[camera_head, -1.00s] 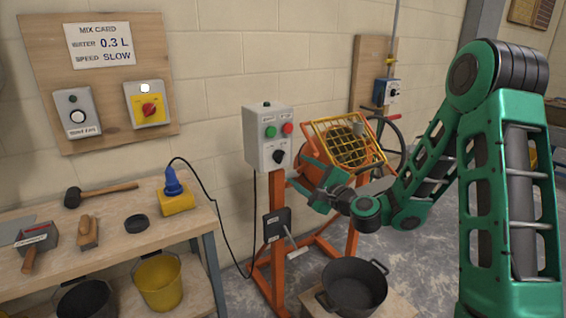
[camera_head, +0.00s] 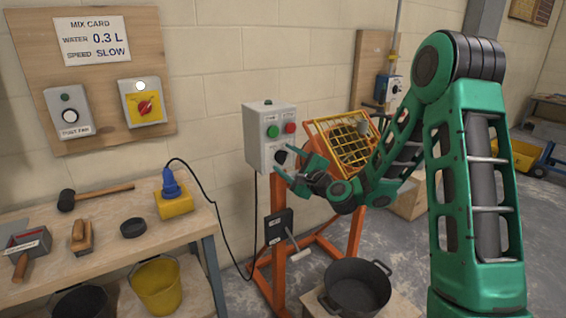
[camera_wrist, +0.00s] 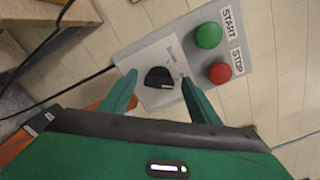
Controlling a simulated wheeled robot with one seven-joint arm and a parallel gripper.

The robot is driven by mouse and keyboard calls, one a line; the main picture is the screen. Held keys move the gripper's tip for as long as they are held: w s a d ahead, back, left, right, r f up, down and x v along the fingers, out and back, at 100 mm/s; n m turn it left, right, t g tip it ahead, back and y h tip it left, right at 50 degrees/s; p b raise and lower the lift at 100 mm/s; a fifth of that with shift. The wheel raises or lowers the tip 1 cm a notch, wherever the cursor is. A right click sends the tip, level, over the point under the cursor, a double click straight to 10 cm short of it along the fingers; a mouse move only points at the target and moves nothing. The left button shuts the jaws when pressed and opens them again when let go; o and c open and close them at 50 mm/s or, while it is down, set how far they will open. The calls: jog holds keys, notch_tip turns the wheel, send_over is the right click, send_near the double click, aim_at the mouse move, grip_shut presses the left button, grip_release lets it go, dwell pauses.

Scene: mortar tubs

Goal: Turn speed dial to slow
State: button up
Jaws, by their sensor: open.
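The speed dial is a black knob (camera_wrist: 158,77) on a pale plate on the grey control box (camera_head: 262,130). The wrist view shows its pointer ridge lying roughly sideways; its small markings are too blurred to read. In the head view the dial (camera_head: 281,157) shows just beyond my fingers. My gripper (camera_head: 292,166) is open in front of the box's lower part. The mix card (camera_head: 93,40) reads water 0.3 L, speed SLOW.
The green start button (camera_wrist: 208,35) and red stop button (camera_wrist: 220,73) sit beside the dial. The mixer's yellow grille (camera_head: 322,130) is right of the box. A black tub (camera_head: 352,288) stands below, and a workbench (camera_head: 100,262) with tools is at left.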

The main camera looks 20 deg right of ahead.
jog(key=shift+a, duration=0.1)
jog(key=c, duration=1.1)
jog(key=shift+o, duration=0.2)
jog(key=shift+n, duration=0.3)
jog(key=n, duration=0.6)
jog(key=shift+a+f, duration=0.1)
jog(key=shift+f, duration=0.15)
jog(key=n, duration=0.4)
jog(key=shift+f+n, duration=0.2)
jog(key=shift+n, duration=0.1)
jog(key=shift+s+f+n, duration=0.1)
jog(key=shift+n, duration=1.1)
jog(key=shift+f+n, duration=0.1)
jog(key=shift+n, duration=0.2)
